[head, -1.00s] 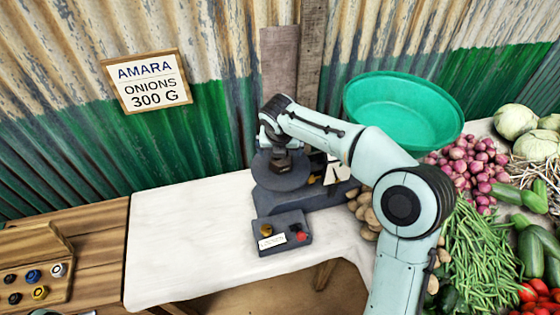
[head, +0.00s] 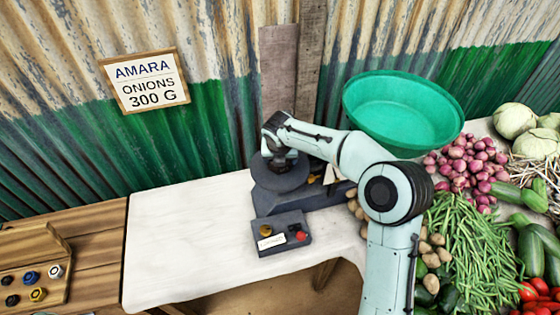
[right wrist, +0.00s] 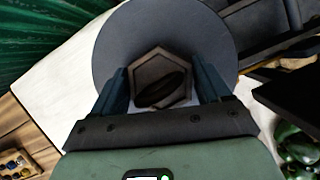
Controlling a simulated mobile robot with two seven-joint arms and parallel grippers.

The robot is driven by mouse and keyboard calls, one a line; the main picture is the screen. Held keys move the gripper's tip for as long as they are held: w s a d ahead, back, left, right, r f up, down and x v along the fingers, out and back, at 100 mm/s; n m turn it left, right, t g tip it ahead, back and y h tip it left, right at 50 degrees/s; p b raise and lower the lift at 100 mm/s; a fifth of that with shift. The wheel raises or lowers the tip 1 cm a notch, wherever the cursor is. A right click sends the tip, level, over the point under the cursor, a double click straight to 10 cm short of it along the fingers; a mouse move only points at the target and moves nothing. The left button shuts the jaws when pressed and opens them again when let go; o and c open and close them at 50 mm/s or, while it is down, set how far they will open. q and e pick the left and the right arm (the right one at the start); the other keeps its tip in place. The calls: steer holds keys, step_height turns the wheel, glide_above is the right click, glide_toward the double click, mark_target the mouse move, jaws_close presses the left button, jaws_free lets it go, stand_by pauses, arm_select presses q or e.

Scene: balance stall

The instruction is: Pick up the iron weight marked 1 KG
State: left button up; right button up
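A dark six-sided iron weight (right wrist: 160,78) with a dark oval recess or ring on top sits on the round grey plate (right wrist: 112,45) of the balance in the right wrist view. I cannot read a mark on it. My right gripper (right wrist: 165,85) is over it, fingers open, one on each side of the weight. A narrow gap shows on the right; on the left the finger is very near it. In the head view my right gripper (head: 279,165) is low over the plate (head: 285,186) and hides most of the weight. My left gripper is not in view.
A grey box (head: 270,220) with brass, red and black pieces stands in front of the balance. A green basin (head: 400,110), onions (head: 470,165) and beans (head: 475,250) lie to the right. The white cloth (head: 185,240) at left is clear. A wooden rack (head: 60,285) is far left.

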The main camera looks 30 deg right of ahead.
jaws_close()
steer(key=shift+r, duration=0.15)
